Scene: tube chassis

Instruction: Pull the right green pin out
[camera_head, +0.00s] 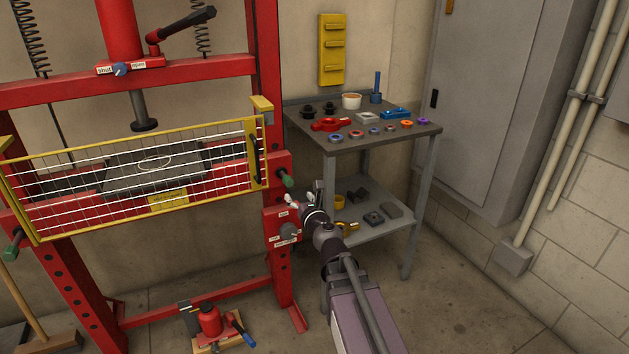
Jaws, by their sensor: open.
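My gripper (302,197) is at the end of my arm, just below and to the right of this pin. It is open and appears empty. From this view I cannot tell how far it is from the pin in depth. A second green pin (13,244) shows on the left upright.
A red control box (284,238) with a grey knob sits below the right pin. A grey two-level cart (340,148) with coloured rings and tools stands close on the right. Open floor lies at the lower right.

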